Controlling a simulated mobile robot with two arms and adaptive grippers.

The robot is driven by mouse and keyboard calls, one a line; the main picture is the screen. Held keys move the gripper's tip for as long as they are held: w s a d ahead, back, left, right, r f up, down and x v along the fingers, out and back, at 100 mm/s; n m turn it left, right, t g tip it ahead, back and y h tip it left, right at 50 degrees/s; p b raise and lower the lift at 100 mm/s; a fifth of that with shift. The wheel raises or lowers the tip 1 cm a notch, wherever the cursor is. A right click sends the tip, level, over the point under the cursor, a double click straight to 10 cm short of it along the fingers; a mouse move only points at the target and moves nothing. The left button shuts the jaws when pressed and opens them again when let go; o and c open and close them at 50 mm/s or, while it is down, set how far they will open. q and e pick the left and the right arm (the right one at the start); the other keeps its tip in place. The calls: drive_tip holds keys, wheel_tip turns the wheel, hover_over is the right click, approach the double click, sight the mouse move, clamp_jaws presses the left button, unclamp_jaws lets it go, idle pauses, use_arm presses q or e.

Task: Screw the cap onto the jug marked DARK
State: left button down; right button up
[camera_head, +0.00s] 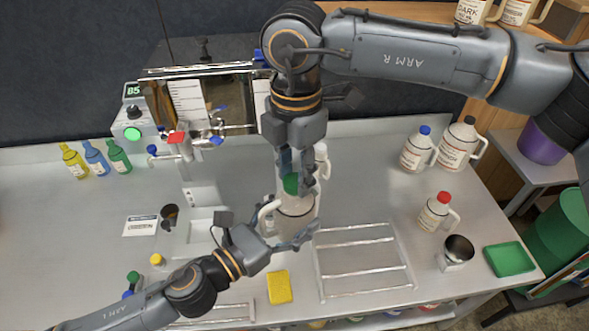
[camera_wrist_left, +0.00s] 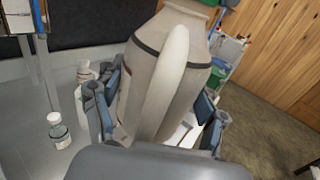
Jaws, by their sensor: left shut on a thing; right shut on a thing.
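A pale jug (camera_head: 296,205) with a side handle stands upright near the middle of the steel counter. My left gripper (camera_head: 270,234) is shut around its body from the front. The jug's body and handle (camera_wrist_left: 172,85) fill the middle of the left wrist view, between the fingers. No marking on this jug can be read. My right gripper (camera_head: 297,178) points down above the jug and is shut on a green cap (camera_head: 291,184). The cap is at the jug's neck, and green shows there in the left wrist view (camera_wrist_left: 209,2). Whether threads are engaged cannot be seen.
Jugs with blue (camera_head: 424,131) and red (camera_head: 443,197) caps stand right. A jug marked DARK (camera_head: 470,12) is on the back shelf. Coloured bottles (camera_head: 94,158) stand left.

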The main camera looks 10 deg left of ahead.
drive_tip(key=m, duration=0.4)
drive_tip(key=shift+w+r, duration=0.1)
drive_tip(key=shift+w, duration=0.05)
drive_tip(key=m, duration=0.4)
drive_tip(key=shift+m, duration=0.3)
drive_tip(key=shift+d, duration=0.1)
drive_tip(key=o, duration=0.7)
drive_tip(key=shift+r, duration=2.2)
